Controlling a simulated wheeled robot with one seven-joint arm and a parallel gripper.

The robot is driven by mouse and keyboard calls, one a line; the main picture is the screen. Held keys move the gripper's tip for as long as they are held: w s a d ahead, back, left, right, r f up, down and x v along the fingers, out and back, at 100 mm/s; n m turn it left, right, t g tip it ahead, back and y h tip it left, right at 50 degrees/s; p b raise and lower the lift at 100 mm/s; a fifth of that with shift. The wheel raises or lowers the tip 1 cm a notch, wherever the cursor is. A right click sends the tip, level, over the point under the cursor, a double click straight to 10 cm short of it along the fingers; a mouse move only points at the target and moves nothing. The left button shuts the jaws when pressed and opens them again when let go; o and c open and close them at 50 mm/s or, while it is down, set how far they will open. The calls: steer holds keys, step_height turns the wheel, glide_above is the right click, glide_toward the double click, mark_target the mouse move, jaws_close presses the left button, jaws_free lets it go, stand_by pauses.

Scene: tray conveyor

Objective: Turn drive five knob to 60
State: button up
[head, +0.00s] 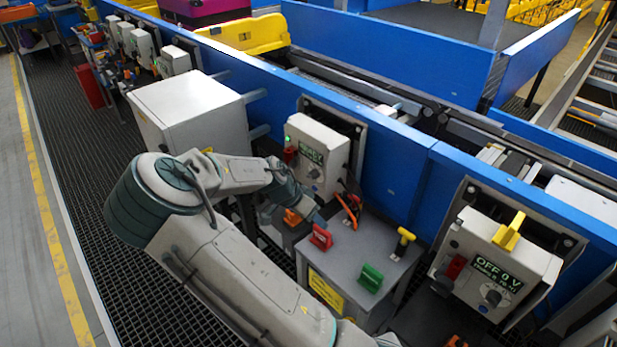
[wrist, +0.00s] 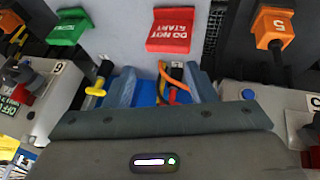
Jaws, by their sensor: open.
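The drive box in the middle of the head view (head: 318,148) has a lit green lamp, a display that seems to read READY, and a dark knob (head: 314,173) below it. In the head view my gripper (head: 306,208) hangs in front of and below the middle drive box, apart from the knob and partly hidden by my arm.
A grey stand (head: 345,255) carries a red DO NOT START tag (head: 320,237), a green tag (head: 371,278) and a yellow-handled item (head: 404,239). Another drive box (head: 500,262) at right reads OFF 0 V. A grey cabinet (head: 188,115) stands left. The blue conveyor wall (head: 395,175) runs behind.

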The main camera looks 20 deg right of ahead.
steer(key=w+r+t+h, duration=0.1)
steer(key=w+t+h, duration=0.1)
steer(key=w+h, duration=0.3)
steer(key=t+h, duration=0.1)
steer(key=t, duration=0.3)
glide_toward(309, 176)
steer(key=p+x, duration=0.3)
steer(key=x, duration=0.6)
steer(key=shift+d+f, duration=0.15)
steer(key=shift+d, duration=0.15)
steer(key=c, duration=1)
